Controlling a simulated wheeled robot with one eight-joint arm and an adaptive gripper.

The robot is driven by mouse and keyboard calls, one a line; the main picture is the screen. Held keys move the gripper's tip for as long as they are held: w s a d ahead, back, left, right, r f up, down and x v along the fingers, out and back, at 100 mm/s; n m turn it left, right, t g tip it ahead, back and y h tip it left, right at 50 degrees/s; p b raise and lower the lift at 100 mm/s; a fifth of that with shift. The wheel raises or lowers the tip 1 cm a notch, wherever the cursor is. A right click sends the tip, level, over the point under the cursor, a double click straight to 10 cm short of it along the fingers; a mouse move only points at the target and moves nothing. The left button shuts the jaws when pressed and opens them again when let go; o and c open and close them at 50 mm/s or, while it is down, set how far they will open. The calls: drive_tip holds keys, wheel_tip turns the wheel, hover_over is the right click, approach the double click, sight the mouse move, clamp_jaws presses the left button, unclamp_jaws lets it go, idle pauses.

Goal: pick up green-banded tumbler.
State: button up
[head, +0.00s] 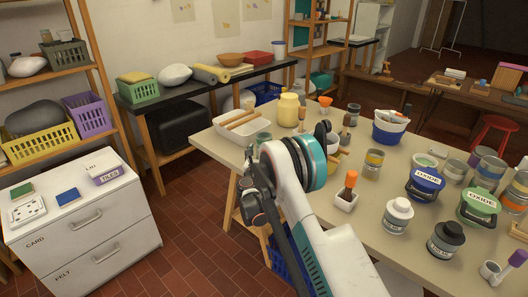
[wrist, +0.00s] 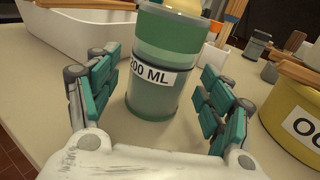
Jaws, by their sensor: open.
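The green-banded tumbler (wrist: 165,95) stands upright on the table in the middle of the wrist view. It has a broad green band, a grey rim and a white label ending in "00 ML". My gripper (wrist: 162,68) is open, with one teal-padded finger on each side of the tumbler. Gaps show between the pads and its wall. In the head view, a small grey-green vessel, likely this tumbler (head: 263,138), shows beside my arm. My fingers are mostly hidden there behind my wrist.
A white tray (wrist: 85,28) lies behind and left of the tumbler. A yellow pot (wrist: 295,115) marked "OC" stands close on the right. A pale yellow jar (head: 288,110) stands farther back. Several tins, bottles and lidded pots crowd the table's right side.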

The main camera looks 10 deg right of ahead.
drive_tip(key=b+x, duration=0.1)
drive_tip(key=x, duration=0.3)
drive_tip(key=shift+w, duration=0.1)
drive_tip(key=c, duration=1.5)
wheel_tip(320, 180, up, 20)
drive_tip(key=p, duration=0.7)
drive_tip(key=shift+d, duration=0.1)
